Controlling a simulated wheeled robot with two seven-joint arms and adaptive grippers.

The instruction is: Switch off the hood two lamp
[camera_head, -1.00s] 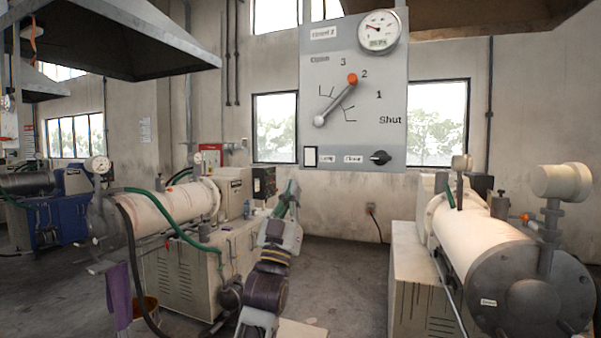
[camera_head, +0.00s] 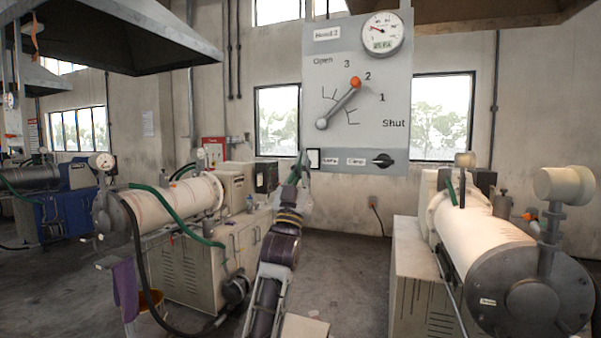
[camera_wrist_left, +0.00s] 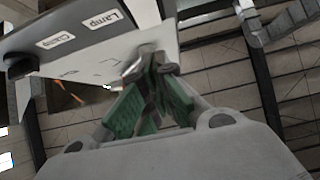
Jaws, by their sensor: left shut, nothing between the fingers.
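The grey hood two panel (camera_head: 340,85) hangs in the middle of the head view. On its dark lower strip is a white rocker switch in a black frame (camera_head: 314,159), left of the "Lamp" label (camera_head: 330,161). In the wrist view the Lamp label (camera_wrist_left: 104,20) shows at the upper left, with the white switch (camera_wrist_left: 145,12) beside it at the top edge. My left gripper (camera_head: 303,163) is shut and empty, its tips just left of the switch. In the wrist view its green-padded fingers (camera_wrist_left: 151,65) meet below the switch. I cannot tell whether they touch it.
A black knob (camera_head: 383,160) sits right of the switch on the same strip. A long lever with an orange end (camera_head: 355,81) and a gauge (camera_head: 383,32) are above. White mill cylinders stand left (camera_head: 170,205) and right (camera_head: 480,230). Floor between them is open.

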